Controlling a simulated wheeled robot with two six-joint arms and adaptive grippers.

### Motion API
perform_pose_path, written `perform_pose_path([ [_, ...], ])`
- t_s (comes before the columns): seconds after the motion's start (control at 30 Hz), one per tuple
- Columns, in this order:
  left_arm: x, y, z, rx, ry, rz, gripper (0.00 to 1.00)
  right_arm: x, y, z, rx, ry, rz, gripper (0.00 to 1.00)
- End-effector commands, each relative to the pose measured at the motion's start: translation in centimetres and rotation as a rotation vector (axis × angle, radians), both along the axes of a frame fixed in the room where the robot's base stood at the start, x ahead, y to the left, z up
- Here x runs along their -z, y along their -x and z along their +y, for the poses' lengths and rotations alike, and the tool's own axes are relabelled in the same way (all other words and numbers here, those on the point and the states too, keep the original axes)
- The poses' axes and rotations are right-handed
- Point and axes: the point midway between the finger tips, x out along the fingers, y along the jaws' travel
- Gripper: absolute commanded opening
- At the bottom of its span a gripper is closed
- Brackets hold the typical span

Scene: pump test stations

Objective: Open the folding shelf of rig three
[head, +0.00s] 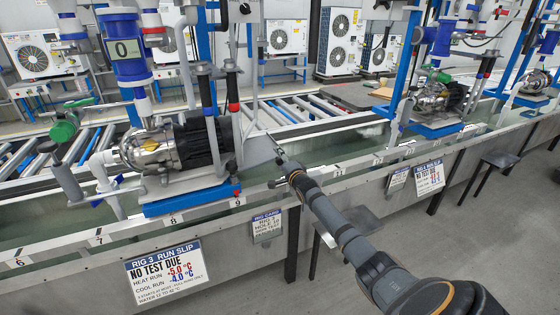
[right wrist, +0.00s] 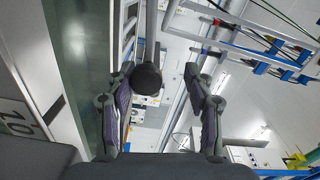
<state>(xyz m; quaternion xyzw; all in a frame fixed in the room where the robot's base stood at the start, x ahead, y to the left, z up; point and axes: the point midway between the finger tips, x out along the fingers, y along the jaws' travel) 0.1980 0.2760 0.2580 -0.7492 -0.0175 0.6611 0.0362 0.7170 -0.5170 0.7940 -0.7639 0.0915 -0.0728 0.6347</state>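Rig three's pump (head: 160,148) stands on a blue base on the left; its run slip (head: 165,265) hangs on the trough front below. A grey upright plate (head: 257,150) stands right of the pump; I cannot tell for sure whether it is the folding shelf. My right gripper (head: 279,152) is just right of this plate, above the trough's front rim. In the right wrist view its fingers (right wrist: 160,100) are apart. A grey bar with a round black end (right wrist: 147,79) shows between them; I cannot tell whether they touch it. My left gripper is out of view.
The trough's numbered front rim (head: 100,238) runs across below the pump. A rig card (head: 267,225) hangs right of the slip. A dark stool-like seat (head: 350,222) is partly behind my right arm. Another rig's pump (head: 435,95) stands further right.

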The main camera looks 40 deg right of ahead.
Motion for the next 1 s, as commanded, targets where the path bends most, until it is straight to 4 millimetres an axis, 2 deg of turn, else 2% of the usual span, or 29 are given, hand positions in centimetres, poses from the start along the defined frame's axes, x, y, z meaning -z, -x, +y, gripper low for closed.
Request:
perform_pose_path([
  [0.2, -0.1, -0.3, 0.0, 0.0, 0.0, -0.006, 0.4, -5.1, 0.0, 0.0, -0.001, 0.006, -0.01, 0.5],
  [0.4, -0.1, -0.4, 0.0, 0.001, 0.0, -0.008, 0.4, -8.6, -0.1, -0.1, 0.0, 0.003, -0.008, 0.5],
  [0.57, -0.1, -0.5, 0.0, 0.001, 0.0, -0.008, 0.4, -9.5, -0.1, 0.0, 0.0, 0.002, -0.006, 0.5],
  [1.0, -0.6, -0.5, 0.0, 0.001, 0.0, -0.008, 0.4, -9.6, -0.3, 0.3, -0.004, 0.0, -0.004, 0.5],
])
